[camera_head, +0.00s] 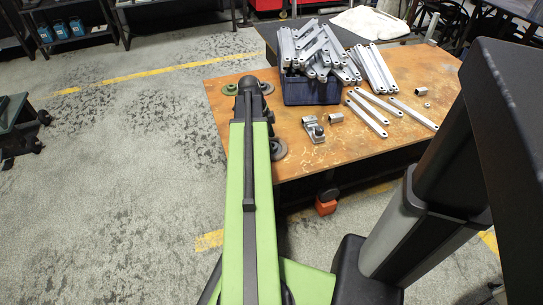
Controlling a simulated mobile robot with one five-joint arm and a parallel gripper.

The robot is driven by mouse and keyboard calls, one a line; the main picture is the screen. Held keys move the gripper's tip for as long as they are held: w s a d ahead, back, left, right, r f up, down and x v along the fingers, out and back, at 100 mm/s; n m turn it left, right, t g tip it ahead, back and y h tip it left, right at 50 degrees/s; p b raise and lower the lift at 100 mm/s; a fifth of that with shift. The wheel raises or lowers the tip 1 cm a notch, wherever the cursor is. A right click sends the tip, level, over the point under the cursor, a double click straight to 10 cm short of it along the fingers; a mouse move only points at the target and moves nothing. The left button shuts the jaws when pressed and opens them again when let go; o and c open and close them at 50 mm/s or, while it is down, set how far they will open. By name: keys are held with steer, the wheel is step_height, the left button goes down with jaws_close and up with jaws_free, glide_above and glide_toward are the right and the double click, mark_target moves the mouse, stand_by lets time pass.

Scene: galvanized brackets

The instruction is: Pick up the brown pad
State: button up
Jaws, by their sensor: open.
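My green arm reaches forward over the left edge of the brown wooden table (333,166). Its dark end, with my gripper (248,90), is over the table's left side among several round discs. My gripper is open; its fingers are mostly hidden by the arm, and I see nothing held. A green disc (230,89) lies just left of it, a brownish-grey disc (267,88) just right, and a grey disc (277,149) lies nearer, beside the arm. I cannot tell for sure which disc is the brown pad; part of this group is hidden behind the arm.
A dark blue bin (311,93) heaped with galvanized bars (315,48) stands right of my gripper. Loose bars (367,113), a bracket (314,130) and small metal pieces lie on the table. The front right tabletop is clear. Open concrete floor (120,180) lies to the left.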

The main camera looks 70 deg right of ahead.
steer(key=shift+b+x, duration=0.45)
steer(key=shift+x, duration=0.7)
steer(key=shift+r, duration=0.15)
jaws_close()
steer(key=r+p, duration=0.5)
steer(key=shift+s+a+r+p, duration=0.1)
steer(key=shift+s+r+p, duration=0.1)
steer(key=shift+p, duration=0.15)
steer(key=s+a+r+p, duration=0.1)
steer(key=s+r+p, duration=0.4)
steer(key=s, duration=0.6)
steer(key=shift+a+r+p, duration=0.3)
steer(key=shift+r+p, duration=0.05)
steer(key=c, duration=0.6)
jaws_free()
steer(key=c, duration=0.5)
steer(key=shift+c, duration=0.9)
